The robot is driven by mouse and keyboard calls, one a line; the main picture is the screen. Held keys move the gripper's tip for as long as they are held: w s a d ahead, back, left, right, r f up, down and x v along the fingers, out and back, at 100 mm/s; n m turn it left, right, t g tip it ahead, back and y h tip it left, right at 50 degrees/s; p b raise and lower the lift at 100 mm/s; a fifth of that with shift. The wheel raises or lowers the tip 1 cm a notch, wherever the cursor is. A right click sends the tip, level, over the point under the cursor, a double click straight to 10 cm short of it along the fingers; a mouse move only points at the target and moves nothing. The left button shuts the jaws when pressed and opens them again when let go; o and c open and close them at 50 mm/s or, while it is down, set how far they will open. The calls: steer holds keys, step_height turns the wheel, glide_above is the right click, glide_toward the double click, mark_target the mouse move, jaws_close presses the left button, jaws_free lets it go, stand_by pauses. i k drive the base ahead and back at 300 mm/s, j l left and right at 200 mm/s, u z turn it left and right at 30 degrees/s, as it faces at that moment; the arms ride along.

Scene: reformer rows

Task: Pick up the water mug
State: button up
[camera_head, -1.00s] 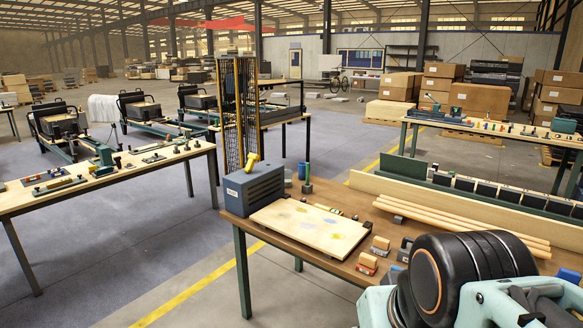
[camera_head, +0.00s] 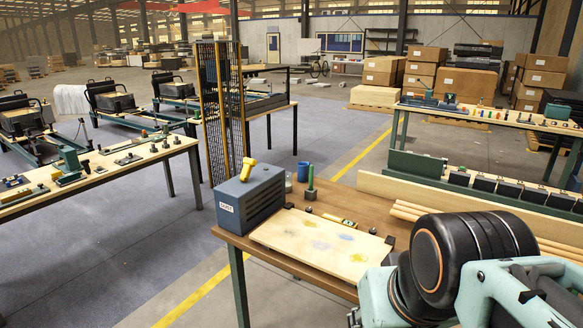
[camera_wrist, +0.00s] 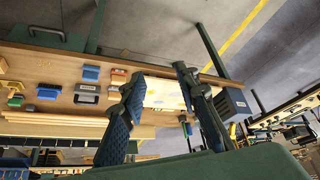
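The blue mug (camera_head: 303,171) stands upright on the brown workbench (camera_head: 345,197), near its far edge in the head view. It is just behind a green upright tool (camera_head: 311,184) and right of the blue-grey box (camera_head: 250,199). I cannot make out the mug clearly in the wrist view. My gripper (camera_wrist: 160,76) shows in the wrist view with its two fingers spread apart and nothing between them. It is above the workbench, with the pale board beyond the fingers. In the head view my arm covers the bench's near right part, and the fingers are hidden.
A pale board (camera_head: 317,247) lies on the bench's front part. A yellow tool (camera_head: 248,168) rests on the box. A tall yellow-framed mesh rack (camera_head: 220,115) stands behind it. Long wooden strips (camera_head: 405,210) lie at the right. Another parts table (camera_head: 105,169) is at the left.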

mark_target(305, 171)
steer(key=i+j+z, duration=0.15)
steer(key=i+j, duration=0.6)
steer(key=i+u, duration=0.1)
steer(key=u, duration=0.9)
steer(key=i+j+u, duration=0.15)
steer(key=u, duration=0.25)
steer(key=i+u, duration=0.55)
steer(key=i, duration=1.05)
steer(key=i+z, duration=0.2)
steer(key=i, duration=0.35)
steer(key=i+j+z, duration=0.2)
steer(key=i, duration=0.35)
steer(key=i+l+z, duration=0.1)
steer(key=i+z, duration=0.7)
steer(key=z, duration=0.2)
